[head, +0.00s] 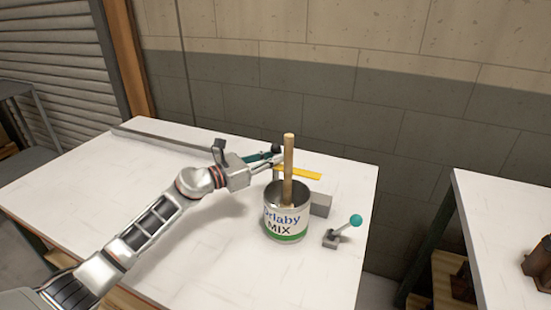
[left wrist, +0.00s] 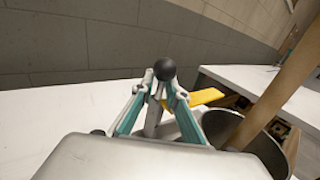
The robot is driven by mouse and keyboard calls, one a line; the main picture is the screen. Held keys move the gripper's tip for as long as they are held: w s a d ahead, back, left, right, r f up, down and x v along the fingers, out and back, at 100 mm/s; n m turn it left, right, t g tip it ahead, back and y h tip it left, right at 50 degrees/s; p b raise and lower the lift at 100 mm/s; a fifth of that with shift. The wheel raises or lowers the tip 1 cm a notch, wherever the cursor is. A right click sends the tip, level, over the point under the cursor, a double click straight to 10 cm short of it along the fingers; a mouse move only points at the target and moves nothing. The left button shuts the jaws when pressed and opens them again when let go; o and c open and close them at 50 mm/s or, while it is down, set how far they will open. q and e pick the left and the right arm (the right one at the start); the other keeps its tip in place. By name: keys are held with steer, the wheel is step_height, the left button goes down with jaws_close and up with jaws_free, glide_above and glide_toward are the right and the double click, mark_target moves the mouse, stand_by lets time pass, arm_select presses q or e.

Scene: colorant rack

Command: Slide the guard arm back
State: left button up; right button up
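The guard arm shows as a yellow bar (head: 298,173) behind the can in the head view and also in the left wrist view (left wrist: 207,97). A grey post with a black ball knob (left wrist: 165,69) stands at its left end. My left gripper (left wrist: 163,88) reaches in from the left, its teal-sided fingers closed in on both sides of the post just under the knob. In the head view the left gripper (head: 268,158) is at the bar's left end, partly blocking the post. My right gripper is not in view.
A labelled mix can (head: 285,222) with a wooden stick (head: 289,165) stands right beside the gripper. A teal-knobbed lever (head: 355,221) and a grey block (head: 321,204) are to its right. A long grey rail (head: 165,140) runs along the white table's back left.

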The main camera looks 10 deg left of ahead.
arm_select(q)
steer(key=shift+s+a, duration=0.15)
steer(key=v, duration=1.1)
steer(key=shift+s+a, duration=0.15)
steer(key=shift+s, duration=0.1)
